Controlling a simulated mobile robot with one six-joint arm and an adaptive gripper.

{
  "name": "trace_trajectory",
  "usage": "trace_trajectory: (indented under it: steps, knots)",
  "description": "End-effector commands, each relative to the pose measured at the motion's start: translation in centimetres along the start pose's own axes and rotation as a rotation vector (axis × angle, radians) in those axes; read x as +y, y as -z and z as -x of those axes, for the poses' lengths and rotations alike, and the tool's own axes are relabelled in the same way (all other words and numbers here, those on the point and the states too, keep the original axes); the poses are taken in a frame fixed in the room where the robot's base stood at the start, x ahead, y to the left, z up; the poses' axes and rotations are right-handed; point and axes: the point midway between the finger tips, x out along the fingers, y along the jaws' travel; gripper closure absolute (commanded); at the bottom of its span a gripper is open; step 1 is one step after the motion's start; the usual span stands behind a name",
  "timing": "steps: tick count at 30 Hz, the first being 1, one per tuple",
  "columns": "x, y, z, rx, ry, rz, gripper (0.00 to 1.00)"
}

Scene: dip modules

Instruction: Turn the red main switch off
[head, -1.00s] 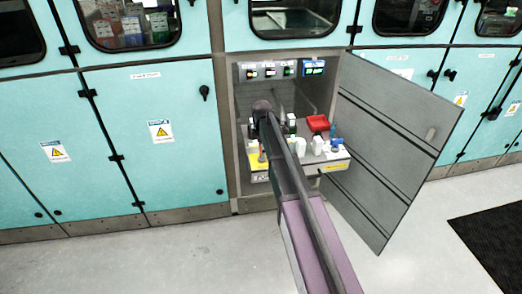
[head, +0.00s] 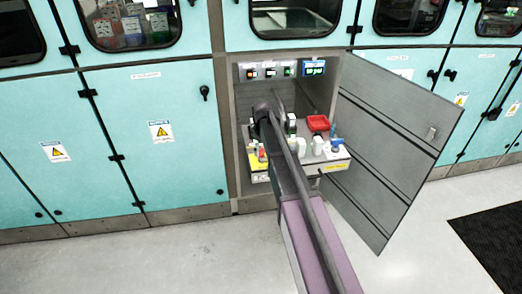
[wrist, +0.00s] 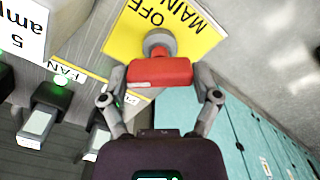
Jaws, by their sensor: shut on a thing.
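The red main switch (wrist: 160,73) shows in the wrist view as a red handle on a grey round hub. Behind it is a yellow plate (wrist: 120,42) marked "MAIN" and "OFF", seen upside down. My gripper (wrist: 162,80) is shut on the red handle, with one finger at each end of it.
A "FAN" label (wrist: 66,70) and dark switches (wrist: 45,112) sit beside the main switch. The open cabinet door (head: 392,145) stands at the right.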

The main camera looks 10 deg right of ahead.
Motion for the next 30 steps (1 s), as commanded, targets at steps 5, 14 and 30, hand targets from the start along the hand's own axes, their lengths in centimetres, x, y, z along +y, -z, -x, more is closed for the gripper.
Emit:
trace_trajectory:
  steps: [5, 14, 30]
  knots:
    - [-0.01, -0.13, -0.02, -0.002, 0.000, -0.169, 0.68]
    - [-0.01, -0.14, -0.02, -0.003, 0.000, -0.446, 0.68]
    - [-0.03, -0.14, -0.02, -0.004, 0.000, -0.708, 0.68]
